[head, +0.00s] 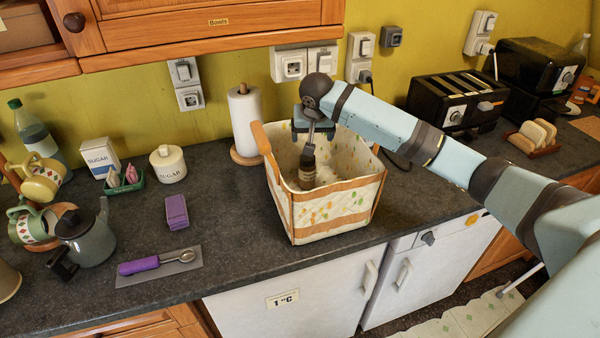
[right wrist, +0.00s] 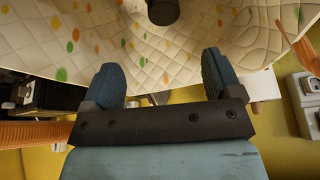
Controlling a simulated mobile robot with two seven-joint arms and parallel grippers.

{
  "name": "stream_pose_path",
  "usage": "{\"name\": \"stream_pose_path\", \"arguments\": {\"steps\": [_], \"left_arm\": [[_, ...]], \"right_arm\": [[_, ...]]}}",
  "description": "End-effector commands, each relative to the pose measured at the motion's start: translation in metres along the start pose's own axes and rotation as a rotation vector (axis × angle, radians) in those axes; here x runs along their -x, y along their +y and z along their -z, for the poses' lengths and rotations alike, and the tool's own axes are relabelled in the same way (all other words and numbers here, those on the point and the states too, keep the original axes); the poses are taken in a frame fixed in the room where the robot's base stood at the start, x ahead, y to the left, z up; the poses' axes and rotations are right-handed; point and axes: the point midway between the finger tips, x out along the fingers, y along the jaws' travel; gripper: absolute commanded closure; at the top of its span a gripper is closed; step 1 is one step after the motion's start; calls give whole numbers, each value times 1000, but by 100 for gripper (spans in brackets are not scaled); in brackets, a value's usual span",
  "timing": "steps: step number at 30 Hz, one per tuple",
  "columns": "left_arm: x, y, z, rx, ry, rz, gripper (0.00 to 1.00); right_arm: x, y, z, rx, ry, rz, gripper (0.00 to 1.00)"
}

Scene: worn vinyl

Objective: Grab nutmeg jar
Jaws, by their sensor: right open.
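A small dark brown jar (head: 307,170) stands inside the quilted, dotted basket (head: 335,208); its label is too small to read, so I cannot tell for sure that it is nutmeg. My right gripper (head: 312,130) reaches down into the basket from above, close to the jar. In the right wrist view the gripper (right wrist: 160,85) is open with nothing between its fingers. A dark round end (right wrist: 163,10), likely the jar, shows at the top edge there, apart from the fingertips. My left gripper is not in view.
A paper towel roll (head: 244,120) stands behind the basket's left side. A black toaster (head: 456,103) is to the right. A sugar jar (head: 168,165), purple box (head: 176,212) and purple-handled scoop (head: 150,263) lie left.

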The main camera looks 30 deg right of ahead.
Motion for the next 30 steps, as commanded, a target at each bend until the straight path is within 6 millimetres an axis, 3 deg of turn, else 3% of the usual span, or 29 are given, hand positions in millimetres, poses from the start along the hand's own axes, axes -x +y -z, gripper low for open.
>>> {"name": "stream_pose_path", "arguments": {"steps": [12, 21, 30], "left_arm": [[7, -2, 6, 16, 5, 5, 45], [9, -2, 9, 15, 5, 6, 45], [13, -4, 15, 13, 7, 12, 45]], "right_arm": [[-71, -2, -6, -2, -9, -6, 16], [-95, -3, -5, 0, -8, -5, 16], [-136, -5, -5, -1, -7, -5, 16]]}}
